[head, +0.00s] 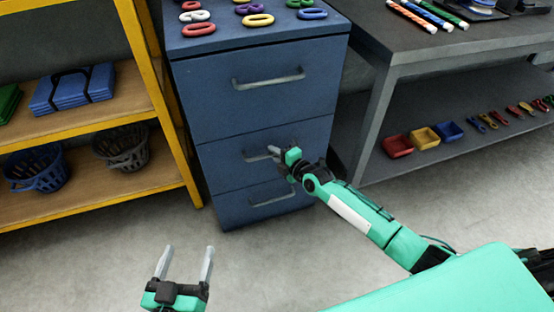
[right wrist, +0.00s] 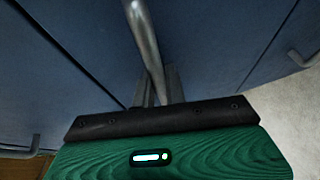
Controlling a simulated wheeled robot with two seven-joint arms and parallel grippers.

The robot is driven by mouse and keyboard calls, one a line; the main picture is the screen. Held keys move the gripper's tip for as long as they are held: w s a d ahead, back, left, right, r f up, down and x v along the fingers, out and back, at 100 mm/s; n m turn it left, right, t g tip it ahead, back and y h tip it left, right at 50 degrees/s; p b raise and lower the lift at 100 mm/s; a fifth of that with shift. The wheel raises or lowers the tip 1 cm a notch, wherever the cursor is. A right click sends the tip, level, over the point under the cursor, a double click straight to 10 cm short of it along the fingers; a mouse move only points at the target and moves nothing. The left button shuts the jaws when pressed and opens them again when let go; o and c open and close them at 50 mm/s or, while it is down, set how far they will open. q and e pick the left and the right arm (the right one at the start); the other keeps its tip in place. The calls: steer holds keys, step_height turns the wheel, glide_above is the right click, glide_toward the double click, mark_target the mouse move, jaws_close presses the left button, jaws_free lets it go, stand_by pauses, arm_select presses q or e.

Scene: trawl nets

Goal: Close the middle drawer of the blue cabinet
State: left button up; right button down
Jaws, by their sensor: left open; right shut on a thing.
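The blue cabinet (head: 215,104) has a stack of drawers with grey bar handles. The middle drawer (head: 226,160) looks about flush with the fronts around it; a small gap cannot be ruled out. My right gripper (head: 275,151) is at the right part of its handle (head: 252,156), hiding that end. In the right wrist view the gripper's fingers (right wrist: 159,88) are shut on the handle bar (right wrist: 145,45). My left gripper (head: 185,262) is open and empty, above the floor in front of the cabinet.
A yellow-framed shelf (head: 150,75) with baskets stands close at the left. A dark grey table (head: 430,45) with a lower shelf holding small bins stands at the right. Coloured rings (head: 197,16) lie on the cabinet top. The floor (head: 110,235) in front is clear.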

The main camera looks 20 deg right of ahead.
arm_select(q)
steer(key=shift+r, duration=0.25)
arm_select(e)
steer(key=shift+w+r, duration=0.1)
steer(key=shift+w, duration=0.05)
steer(key=shift+d, duration=0.1)
steer(key=c, duration=1.5)
jaws_free()
steer(key=shift+w, duration=0.1)
steer(key=shift+o, duration=0.2)
arm_select(q)
steer(key=shift+f, duration=0.1)
steer(key=s+a+f+g+y+p, duration=0.2)
steer(key=s+f+g+p, duration=0.1)
steer(key=f+g, duration=0.2)
steer(key=shift+a+f+g, duration=0.15)
steer(key=shift+f+g, duration=0.2)
steer(key=shift+g, duration=0.15)
arm_select(e)
steer(key=v, duration=1.3)
steer(key=shift+s, duration=0.4)
steer(key=shift+d, duration=0.15)
